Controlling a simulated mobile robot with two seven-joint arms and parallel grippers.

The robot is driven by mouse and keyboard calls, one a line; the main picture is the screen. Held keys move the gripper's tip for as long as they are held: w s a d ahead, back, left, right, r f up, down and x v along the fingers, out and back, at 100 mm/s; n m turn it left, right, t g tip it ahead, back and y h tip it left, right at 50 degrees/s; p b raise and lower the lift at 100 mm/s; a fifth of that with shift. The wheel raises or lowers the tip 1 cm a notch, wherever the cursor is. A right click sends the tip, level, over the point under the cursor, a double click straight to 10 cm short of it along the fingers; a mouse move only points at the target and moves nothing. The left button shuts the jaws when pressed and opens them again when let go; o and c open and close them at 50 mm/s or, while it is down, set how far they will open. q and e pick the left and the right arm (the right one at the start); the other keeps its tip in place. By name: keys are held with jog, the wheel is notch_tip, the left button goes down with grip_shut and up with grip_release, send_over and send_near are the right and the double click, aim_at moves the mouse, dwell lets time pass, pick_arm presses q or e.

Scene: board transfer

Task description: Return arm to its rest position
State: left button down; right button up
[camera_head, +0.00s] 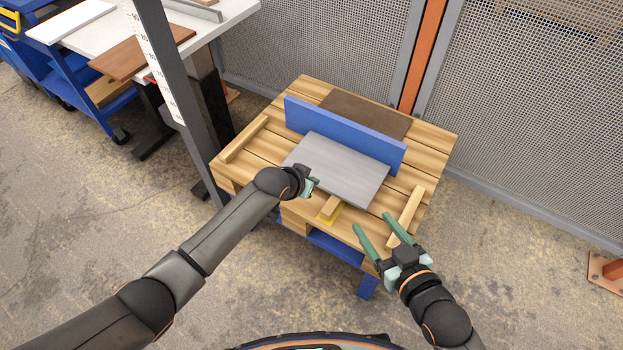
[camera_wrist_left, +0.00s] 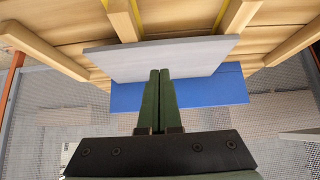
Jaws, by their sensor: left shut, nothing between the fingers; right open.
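My left gripper (camera_head: 313,185) is shut and empty, at the near left edge of the grey board (camera_head: 345,172). In the left wrist view its two green fingers (camera_wrist_left: 160,72) are pressed together, overlapping the grey board (camera_wrist_left: 185,58) in the picture; I cannot tell whether they touch it. My right gripper (camera_head: 371,221) is open and empty, near the front right corner of the wooden pallet top (camera_head: 437,148).
A brown panel (camera_head: 366,113) lies behind the blue board. Wooden strips (camera_head: 245,138) flank the boards. A grey post (camera_head: 170,85) stands left, before a white table (camera_head: 215,25) and blue cart (camera_head: 85,95). Mesh fencing (camera_head: 530,110) closes the back. Floor at right is mostly clear.

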jog(key=shift+s+f, duration=0.1)
jog(key=shift+f, duration=0.05)
dwell(0.3)
pick_arm(q)
jog(key=s+a+r+n+t+p, duration=0.1)
jog(key=s+a+r+p, duration=0.4)
jog(key=s+a+p, duration=0.1)
jog(key=s+a+r+n+t+y+p, duration=0.1)
jog(key=s+a+r+p, duration=0.4)
jog(key=s, duration=0.6)
jog(key=s+a+r+n+y+p, duration=0.1)
jog(key=s+a+r+n+p, duration=0.2)
jog(key=s+a+p, duration=0.6)
notch_tip(320, 180, up, 2)
jog(key=shift+a+r+t+p, duration=0.25)
jog(key=shift+t+p, duration=0.15)
jog(key=shift+p, duration=0.2)
pick_arm(e)
jog(key=s+d+r+m+g+h, duration=0.1)
jog(key=s+d+r+g, duration=0.1)
jog(key=s+r+g, duration=0.2)
jog(key=s+r, duration=0.2)
jog(key=s, duration=0.1)
jog(key=shift+m+h, duration=0.3)
